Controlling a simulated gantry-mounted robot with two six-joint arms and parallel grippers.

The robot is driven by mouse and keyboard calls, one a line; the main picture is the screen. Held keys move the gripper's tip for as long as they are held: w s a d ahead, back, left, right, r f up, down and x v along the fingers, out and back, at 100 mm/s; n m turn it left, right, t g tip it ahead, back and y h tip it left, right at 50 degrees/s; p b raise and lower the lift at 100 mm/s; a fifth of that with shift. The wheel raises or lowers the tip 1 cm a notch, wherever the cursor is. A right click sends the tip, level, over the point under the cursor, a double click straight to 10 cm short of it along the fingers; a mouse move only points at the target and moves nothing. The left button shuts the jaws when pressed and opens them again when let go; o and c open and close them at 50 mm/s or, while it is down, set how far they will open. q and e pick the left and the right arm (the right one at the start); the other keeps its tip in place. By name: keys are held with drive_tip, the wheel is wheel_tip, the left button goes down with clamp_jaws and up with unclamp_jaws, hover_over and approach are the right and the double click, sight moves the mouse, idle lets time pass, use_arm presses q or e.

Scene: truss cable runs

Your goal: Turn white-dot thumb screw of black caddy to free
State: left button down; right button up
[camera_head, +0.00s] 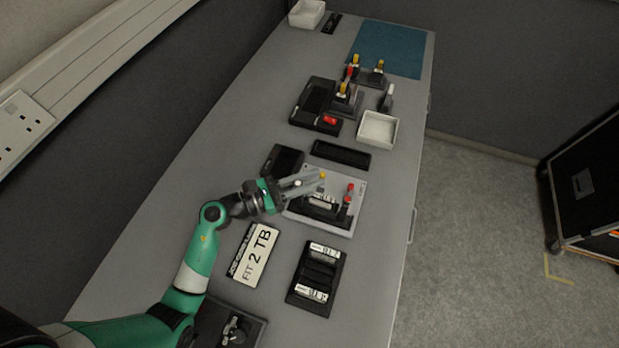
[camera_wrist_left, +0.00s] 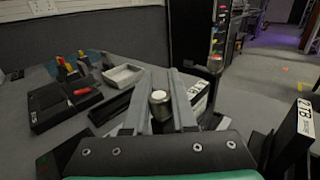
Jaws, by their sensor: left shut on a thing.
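My left gripper (camera_head: 304,183) reaches in from the left over the light grey plate (camera_head: 338,228). On this plate sits the black caddy (camera_head: 322,212), with a white-labelled drive in it. In the left wrist view, my left gripper (camera_wrist_left: 160,98) is shut on a metal thumb screw (camera_wrist_left: 160,106) with a pale top, one finger on each side. The fingers hide part of the caddy, and its lower edge is out of sight there. A yellow-topped part (camera_head: 322,176) shows by the fingertips, and a red-topped part (camera_head: 350,188) stands to the right. My right gripper is not in view.
A black rack (camera_head: 318,272) with labelled drives and a "FIT 2 TB" sign (camera_head: 255,255) lie nearer. Beyond are a black bar tray (camera_head: 341,154), a white tray (camera_head: 378,130), a black device (camera_head: 314,103) and a blue mat (camera_head: 390,48). The table's right edge is close.

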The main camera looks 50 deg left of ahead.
use_arm(q)
drive_tip(key=m+g+h+b, duration=0.3)
drive_tip(key=b, duration=0.1)
drive_tip(key=s+d+m+g+h+b, duration=0.1)
drive_tip(key=m+g+h+b, duration=0.5)
drive_tip(key=h+b, duration=0.1)
drive_tip(key=shift+s+d+f+b, duration=0.25)
drive_tip(key=shift+d+f+b, duration=0.05)
drive_tip(key=shift+f, duration=0.05)
drive_tip(key=shift+s+r+m+g+h+b, duration=0.25)
drive_tip(key=shift+m+g+b, duration=0.25)
drive_tip(key=shift+g+b, duration=0.45)
drive_tip(key=shift+d, duration=0.1)
drive_tip(key=c, duration=0.7)
unclamp_jaws()
drive_tip(key=shift+r, duration=0.1)
drive_tip(key=v, duration=0.7)
drive_tip(key=shift+a+p, duration=0.3)
drive_tip(key=shift+p, duration=0.05)
